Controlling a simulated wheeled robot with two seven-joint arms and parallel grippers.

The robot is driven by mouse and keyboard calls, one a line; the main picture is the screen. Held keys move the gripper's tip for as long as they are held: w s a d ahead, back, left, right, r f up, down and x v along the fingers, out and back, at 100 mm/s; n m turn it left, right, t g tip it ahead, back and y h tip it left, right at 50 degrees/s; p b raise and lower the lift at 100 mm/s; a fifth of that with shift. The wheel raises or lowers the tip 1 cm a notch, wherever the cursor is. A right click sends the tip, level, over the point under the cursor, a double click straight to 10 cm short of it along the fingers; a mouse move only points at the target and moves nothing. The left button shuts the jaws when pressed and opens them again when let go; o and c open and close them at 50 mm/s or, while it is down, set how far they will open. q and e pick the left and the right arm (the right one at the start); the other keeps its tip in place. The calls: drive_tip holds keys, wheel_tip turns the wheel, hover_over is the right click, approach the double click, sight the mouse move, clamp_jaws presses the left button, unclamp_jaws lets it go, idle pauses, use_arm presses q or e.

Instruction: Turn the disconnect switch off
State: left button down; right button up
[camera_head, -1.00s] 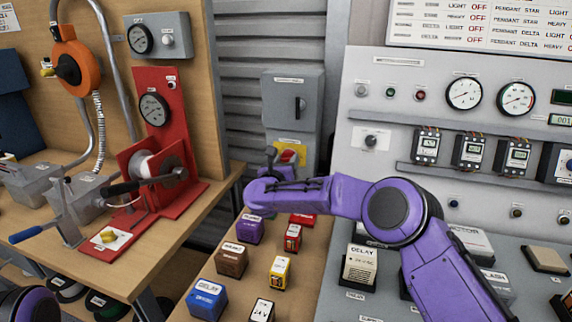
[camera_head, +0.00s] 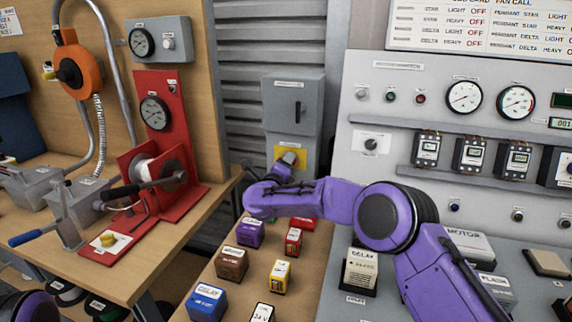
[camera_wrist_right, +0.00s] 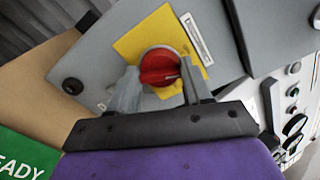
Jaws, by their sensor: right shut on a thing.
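The disconnect switch is a grey wall box (camera_head: 293,105) with a yellow plate (camera_head: 277,152) on its lower part. In the right wrist view, a round red knob (camera_wrist_right: 160,64) sits on that yellow plate (camera_wrist_right: 150,35). My right gripper (camera_wrist_right: 159,82) has one finger on each side of the knob and is shut on it. In the head view the right gripper (camera_head: 287,160) is in front of the plate and hides the knob. The knob's bar lies roughly crosswise in the wrist view; its lettering is too small to read. My left gripper is out of view.
Coloured blocks, including a purple one (camera_head: 250,233), stand on the bench below my right arm. A grey panel (camera_head: 360,100) with gauges is at the right. A wooden bench (camera_head: 125,270) with a red winding stand (camera_head: 152,100) is at the left.

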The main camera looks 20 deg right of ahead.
drive_tip(key=n+p, duration=0.1)
drive_tip(key=n, duration=0.3)
drive_tip(key=shift+n, duration=0.3)
idle(0.3)
drive_tip(key=o, duration=1)
drive_tip(key=shift+a+f, duration=0.1)
drive_tip(key=shift+o, duration=0.2)
drive_tip(key=b+v, duration=0.1)
drive_tip(key=v, duration=0.9)
drive_tip(key=shift+s+a, duration=0.2)
